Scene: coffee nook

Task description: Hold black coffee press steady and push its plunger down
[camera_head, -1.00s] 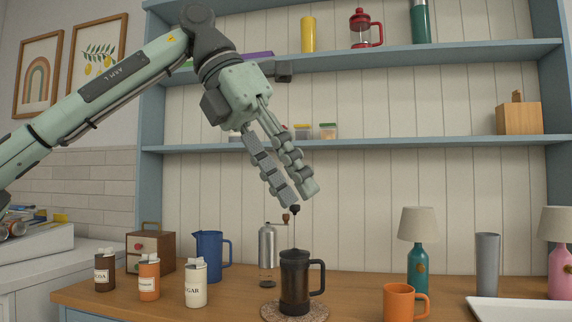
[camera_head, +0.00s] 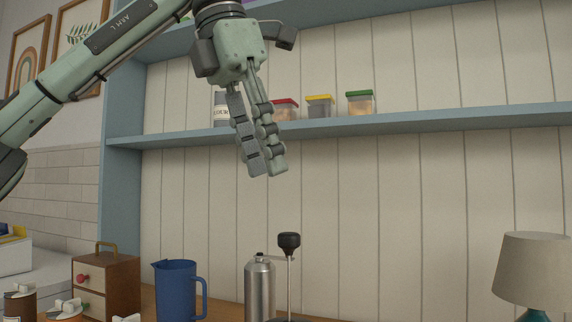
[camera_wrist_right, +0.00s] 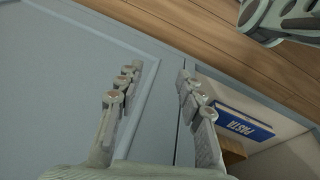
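The black coffee press shows only at the bottom edge of the head view: its round black plunger knob (camera_head: 289,240), the thin raised rod (camera_head: 290,282) and a sliver of dark lid. Its body and handle are out of frame. My left gripper (camera_head: 266,172) points down, above and slightly left of the knob in the picture, with a clear gap. Its fingers lie together with nothing between them. My right gripper (camera_wrist_right: 157,105) shows in the right wrist view with its fingers apart and empty, in front of a grey-blue cabinet panel. The press is not in that view.
A metal grinder (camera_head: 259,288) stands close left of the rod. A blue jug (camera_head: 177,290) and small drawer box (camera_head: 107,284) are farther left; a lamp (camera_head: 536,270) is right. A shelf (camera_head: 420,121) runs behind. A blue PASTA box (camera_wrist_right: 243,122) sits in an open cabinet.

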